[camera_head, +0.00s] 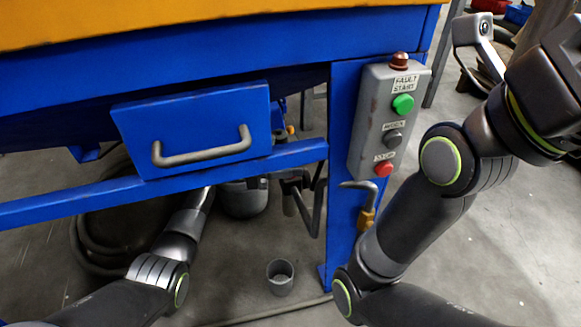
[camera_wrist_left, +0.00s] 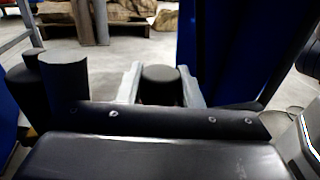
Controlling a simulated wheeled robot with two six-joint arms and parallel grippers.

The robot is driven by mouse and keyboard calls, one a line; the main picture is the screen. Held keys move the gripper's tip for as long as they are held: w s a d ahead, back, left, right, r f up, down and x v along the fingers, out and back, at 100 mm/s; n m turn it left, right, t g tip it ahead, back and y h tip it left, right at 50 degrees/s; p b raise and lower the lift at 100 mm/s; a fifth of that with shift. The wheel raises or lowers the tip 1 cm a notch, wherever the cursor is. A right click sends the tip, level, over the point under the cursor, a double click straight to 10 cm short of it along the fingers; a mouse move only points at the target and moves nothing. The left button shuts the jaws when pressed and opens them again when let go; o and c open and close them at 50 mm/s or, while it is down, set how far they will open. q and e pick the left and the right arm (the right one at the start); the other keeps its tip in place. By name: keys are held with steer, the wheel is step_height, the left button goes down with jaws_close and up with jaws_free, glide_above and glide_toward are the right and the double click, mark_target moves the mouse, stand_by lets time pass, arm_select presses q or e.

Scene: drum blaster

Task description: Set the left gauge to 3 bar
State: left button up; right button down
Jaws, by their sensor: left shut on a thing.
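My left gripper (camera_wrist_left: 161,88) is shut on a dark, round-topped knob (camera_wrist_left: 160,73), which sits between its two grey fingers in the left wrist view. In the head view my left arm reaches up under the blue machine, and the beam and drawer hide its gripper. No gauge face or needle can be made out in either view, so the reading cannot be told. My right gripper (camera_head: 478,42) is partly in view at the upper right of the head view, away from the machine. Its jaw opening cannot be judged.
A grey control box (camera_head: 373,125) with green, black and red buttons is on the blue post. A blue panel (camera_head: 196,130) with a grey handle is at the left. A brass-coloured valve (camera_head: 366,218) is low on the post. A small grey cup (camera_head: 280,277) stands on the floor.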

arm_select(q)
steer(key=shift+f+m+g+b, duration=0.15)
steer(key=shift+m+g+b, duration=0.9)
steer(key=shift+g, duration=0.75)
steer(key=o, duration=0.9)
steer(key=shift+o, duration=0.2)
steer(key=w+a+p, duration=0.1)
steer(key=a+p, duration=0.1)
steer(key=a, duration=0.5)
steer(key=shift+a, duration=0.25)
